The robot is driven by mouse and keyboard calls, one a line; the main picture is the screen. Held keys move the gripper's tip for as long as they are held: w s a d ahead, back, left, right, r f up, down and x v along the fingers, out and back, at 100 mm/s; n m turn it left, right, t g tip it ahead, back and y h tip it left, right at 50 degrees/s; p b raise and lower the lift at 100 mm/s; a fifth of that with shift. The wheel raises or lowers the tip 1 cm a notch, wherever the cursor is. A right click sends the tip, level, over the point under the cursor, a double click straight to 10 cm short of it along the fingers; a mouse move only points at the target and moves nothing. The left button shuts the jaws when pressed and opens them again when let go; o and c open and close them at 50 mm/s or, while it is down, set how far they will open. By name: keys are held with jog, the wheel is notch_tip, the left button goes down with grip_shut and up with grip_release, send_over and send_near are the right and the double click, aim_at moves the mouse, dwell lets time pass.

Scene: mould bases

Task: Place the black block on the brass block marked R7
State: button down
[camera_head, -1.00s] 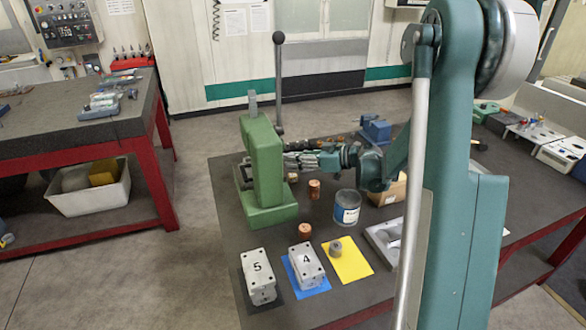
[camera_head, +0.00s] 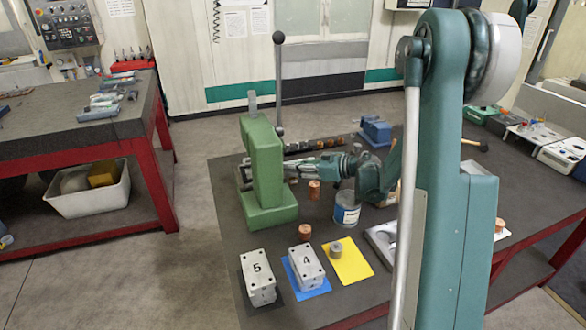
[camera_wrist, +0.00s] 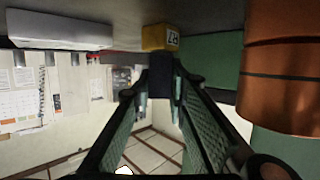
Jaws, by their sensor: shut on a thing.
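The black block (camera_wrist: 161,70) is between the fingertips of my gripper (camera_wrist: 162,88) in the wrist view, and the gripper is shut on it. The wrist view looks upside down, with the tabletop along its top. The brass block (camera_wrist: 158,37) with an inverted R7 label stands on that surface, directly beyond the black block. The two overlap in the picture; I cannot tell whether they touch. In the head view my gripper's fingers reach left behind the green press, which hides their tips and both blocks.
The green press (camera_head: 266,170) stands close to my gripper. A copper cylinder (camera_wrist: 285,80) looms large at right in the wrist view. A tin (camera_head: 347,209), copper cylinders (camera_head: 314,190) and numbered blocks (camera_head: 258,277) stand nearby. A row of small items (camera_head: 318,144) lies behind.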

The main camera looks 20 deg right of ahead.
jog(key=shift+f, duration=0.15)
jog(key=c, duration=2.3)
grip_release()
jog(key=shift+o, duration=0.2)
jog(key=shift+r, duration=0.2)
jog(key=p+v, duration=0.2)
jog(key=v, duration=1)
jog(key=shift+r, duration=0.1)
